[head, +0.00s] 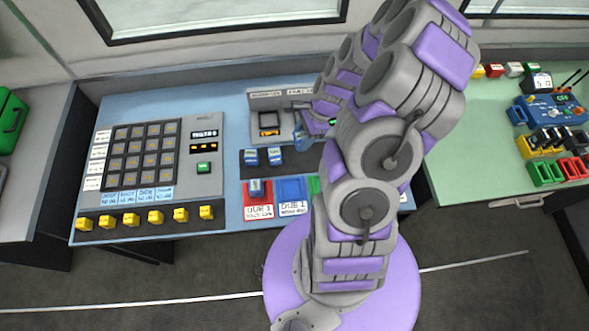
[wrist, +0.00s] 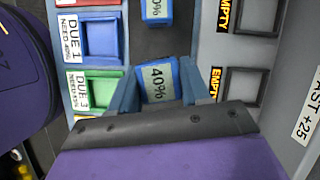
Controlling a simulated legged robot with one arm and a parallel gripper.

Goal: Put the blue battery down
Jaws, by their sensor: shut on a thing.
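My gripper (wrist: 157,86) is shut on a blue battery (wrist: 161,82) whose label reads 40%, with a finger on each side of it. The battery is over or on the dark strip (wrist: 160,42); I cannot tell whether it touches. Another blue battery (wrist: 156,10) is on the strip ahead of it. In the head view, two blue batteries (head: 251,157) (head: 275,156) stand on the strip and one (head: 256,186) is in the red tray (head: 258,211). The blue DUE 1 tray (wrist: 102,40) is empty. The green DUE 3 tray (wrist: 92,86) is beside my gripper, partly hidden.
Two dark square sockets marked EMPTY (wrist: 246,22) (wrist: 244,84) are in the grey panel at right. A keypad panel (head: 145,155) with yellow blocks along its front stands at left on the blue bench. A green table (head: 480,150) with coloured crates is at right.

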